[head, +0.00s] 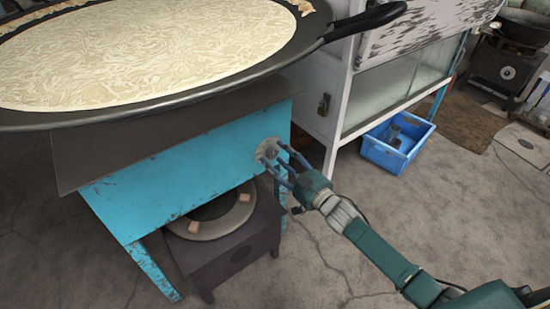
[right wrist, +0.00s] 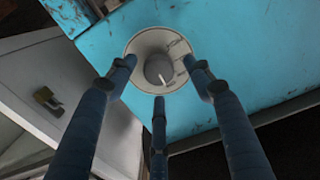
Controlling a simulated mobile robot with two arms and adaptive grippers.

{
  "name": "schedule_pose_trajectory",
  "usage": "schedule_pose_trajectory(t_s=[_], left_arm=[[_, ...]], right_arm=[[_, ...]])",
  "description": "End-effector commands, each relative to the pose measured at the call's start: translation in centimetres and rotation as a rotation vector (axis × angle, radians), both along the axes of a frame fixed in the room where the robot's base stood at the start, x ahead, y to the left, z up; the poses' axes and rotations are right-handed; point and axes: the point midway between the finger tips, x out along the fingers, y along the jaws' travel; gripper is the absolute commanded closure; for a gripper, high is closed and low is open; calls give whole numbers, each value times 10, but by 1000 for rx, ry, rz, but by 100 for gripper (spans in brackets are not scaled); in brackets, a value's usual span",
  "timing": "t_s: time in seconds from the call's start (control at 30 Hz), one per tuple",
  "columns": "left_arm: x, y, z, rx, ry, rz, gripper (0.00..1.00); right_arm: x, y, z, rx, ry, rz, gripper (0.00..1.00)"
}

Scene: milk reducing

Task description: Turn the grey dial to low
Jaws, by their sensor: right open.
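The grey dial (right wrist: 160,69) sits in the middle of a round pale plate (right wrist: 146,45) on the blue stove panel (right wrist: 225,45). A short white mark shows on the dial, and faint markings show on the plate, too small to read. In the head view the dial (head: 269,150) is partly hidden by my fingers. My right gripper (head: 281,160) is open, with its fingers pointing at the panel. In the right wrist view its three fingers (right wrist: 160,80) are spread around the dial; I cannot tell whether they touch it. My left gripper is not in view.
A large pan (head: 130,107) of creamy liquid stands on top of the blue stove (head: 190,160), its handle reaching right. A dark burner box (head: 225,262) sits underneath. A white cabinet (head: 345,75) and a blue crate (head: 392,160) stand behind to the right. Floor (head: 350,260) is clear in front.

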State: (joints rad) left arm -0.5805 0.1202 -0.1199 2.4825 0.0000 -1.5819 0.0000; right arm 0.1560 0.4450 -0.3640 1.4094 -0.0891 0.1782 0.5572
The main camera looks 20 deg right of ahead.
Motion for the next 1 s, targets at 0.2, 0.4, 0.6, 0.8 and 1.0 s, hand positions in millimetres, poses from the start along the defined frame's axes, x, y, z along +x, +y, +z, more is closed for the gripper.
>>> schedule_pose_trajectory(t_s=[0.2,0.4,0.6,0.8,1.0], left_arm=[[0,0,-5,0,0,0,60],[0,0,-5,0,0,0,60],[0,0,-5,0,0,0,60],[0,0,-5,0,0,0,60],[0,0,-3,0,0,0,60]], right_arm=[[15,6,0,1,0,0,48],[16,6,0,1,1,0,48],[16,6,0,1,1,0,74],[16,6,1,0,-1,1,93],[16,7,2,-26,-13,1,93]])
